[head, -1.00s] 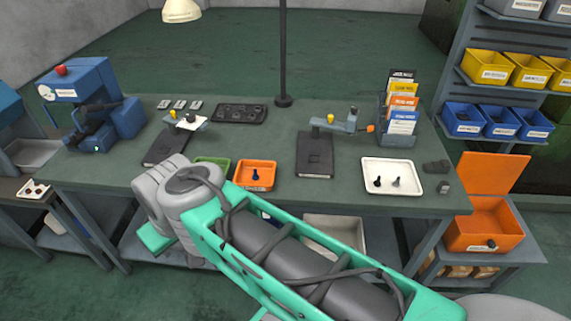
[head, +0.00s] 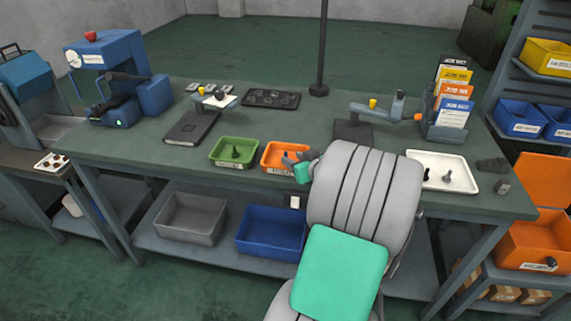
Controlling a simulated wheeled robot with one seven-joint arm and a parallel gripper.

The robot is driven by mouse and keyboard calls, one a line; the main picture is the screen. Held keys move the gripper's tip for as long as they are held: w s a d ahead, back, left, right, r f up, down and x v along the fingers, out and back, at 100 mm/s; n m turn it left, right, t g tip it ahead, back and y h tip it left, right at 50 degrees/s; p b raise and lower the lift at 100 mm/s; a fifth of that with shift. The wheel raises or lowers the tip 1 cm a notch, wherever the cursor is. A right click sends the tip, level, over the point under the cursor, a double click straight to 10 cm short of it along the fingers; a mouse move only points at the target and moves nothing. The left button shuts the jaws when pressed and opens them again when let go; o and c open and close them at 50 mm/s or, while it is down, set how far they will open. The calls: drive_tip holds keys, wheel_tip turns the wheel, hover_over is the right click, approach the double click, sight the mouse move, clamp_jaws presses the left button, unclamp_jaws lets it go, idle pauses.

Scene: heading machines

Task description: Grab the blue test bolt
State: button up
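The small orange tray (head: 272,146) stands near the front edge of the bench, right of the green tray. My gripper (head: 290,159) is small in the head view, at the right side of the orange tray, with its grey fingers over the tray. I cannot tell whether the fingers are open or shut. The blue test bolt, which stood in this tray in the earlier frame, cannot be made out now; the gripper covers part of the tray.
A green tray (head: 214,159) holds a dark bolt. A white tray (head: 466,188) at the right holds two bolts. A black gauge plate (head: 192,128) lies behind the green tray. My arm hides the bench front right of the orange tray. A lamp post (head: 321,50) rises at the back.

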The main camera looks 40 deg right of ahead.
sight(286, 155)
drive_tip(key=p+x, duration=0.1)
drive_tip(key=x, duration=0.4)
drive_tip(key=shift+w+d+f, duration=0.1)
drive_tip(key=shift+w, duration=0.25)
drive_tip(key=shift+s, duration=0.1)
clamp_jaws()
